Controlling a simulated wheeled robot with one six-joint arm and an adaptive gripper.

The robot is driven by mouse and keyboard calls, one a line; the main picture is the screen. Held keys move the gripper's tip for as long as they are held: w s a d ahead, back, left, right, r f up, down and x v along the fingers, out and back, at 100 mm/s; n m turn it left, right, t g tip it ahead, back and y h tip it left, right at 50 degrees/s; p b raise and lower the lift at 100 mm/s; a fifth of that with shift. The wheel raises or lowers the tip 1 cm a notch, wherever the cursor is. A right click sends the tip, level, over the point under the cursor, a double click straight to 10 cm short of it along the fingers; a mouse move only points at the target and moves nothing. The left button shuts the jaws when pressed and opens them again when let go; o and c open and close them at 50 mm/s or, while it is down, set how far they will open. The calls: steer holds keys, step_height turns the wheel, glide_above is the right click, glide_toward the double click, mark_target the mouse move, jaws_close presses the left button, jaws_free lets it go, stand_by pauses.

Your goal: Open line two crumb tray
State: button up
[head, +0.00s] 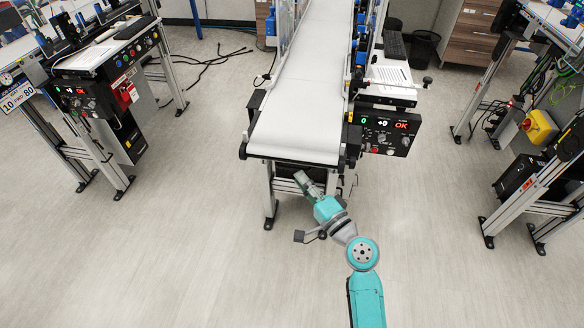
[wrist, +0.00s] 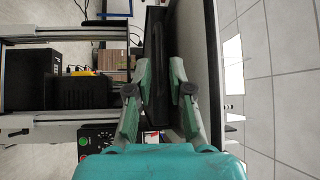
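The line with the white belt (head: 305,115) stands at the centre of the head view, its near end facing me. My gripper (head: 301,176) is just below and in front of that end. In the wrist view, which is turned sideways, my gripper (wrist: 161,66) has its two fingers apart. A long dark bar-like part (wrist: 156,50) shows between and beyond the fingertips, beside the pale belt edge. It may be the crumb tray front, but I cannot tell for sure, nor whether the fingers touch it.
A control box (head: 388,133) with a red OK display hangs right of the belt end. Another line (head: 105,60) stands at left. A frame with a yellow switch box (head: 539,127) stands at right. The floor around my arm is clear.

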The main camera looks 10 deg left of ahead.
mark_target(292, 169)
steer(key=shift+x, duration=2.55)
jaws_close()
